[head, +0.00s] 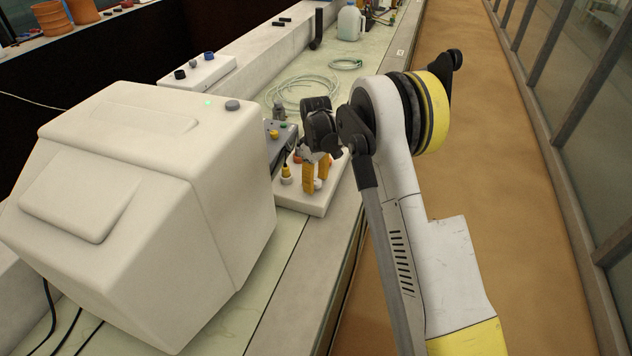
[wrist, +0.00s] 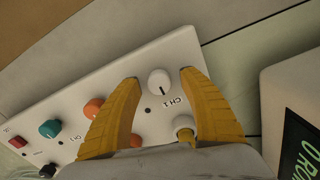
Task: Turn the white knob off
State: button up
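The white knob (wrist: 159,83) stands on a white panel (wrist: 70,101) in the wrist view. It is round with a dark pointer line, beside the label "CH 1". My gripper (wrist: 161,77) is open, and its two yellow fingers appear on either side of the knob in the picture. I see no contact between fingers and knob, and the height gap is hard to judge. In the head view my gripper (head: 316,184) points down over the panel (head: 296,199). A small pale shape shows between the fingers there, too small to identify surely.
A white-ringed yellow plug (wrist: 184,124) sits close to the right finger. An orange knob (wrist: 94,107), a teal knob (wrist: 50,128) and a red switch (wrist: 18,142) share the panel. A big white housing (head: 150,200) stands left of it. Coiled tubing (head: 300,93) lies behind.

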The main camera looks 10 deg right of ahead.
aim_at(316, 182)
notch_tip(316, 182, up, 12)
dwell(0.7)
jog(key=shift+r, duration=0.1)
jog(key=s+r+m+t, duration=0.3)
jog(key=s+r+m, duration=0.1)
jog(key=s+r, duration=1.05)
jog(key=s+f+m+t, duration=0.2)
jog(key=s, duration=0.8)
jog(key=s+f+m+t, duration=0.2)
jog(key=s, duration=0.8)
jog(key=shift+s, duration=0.3)
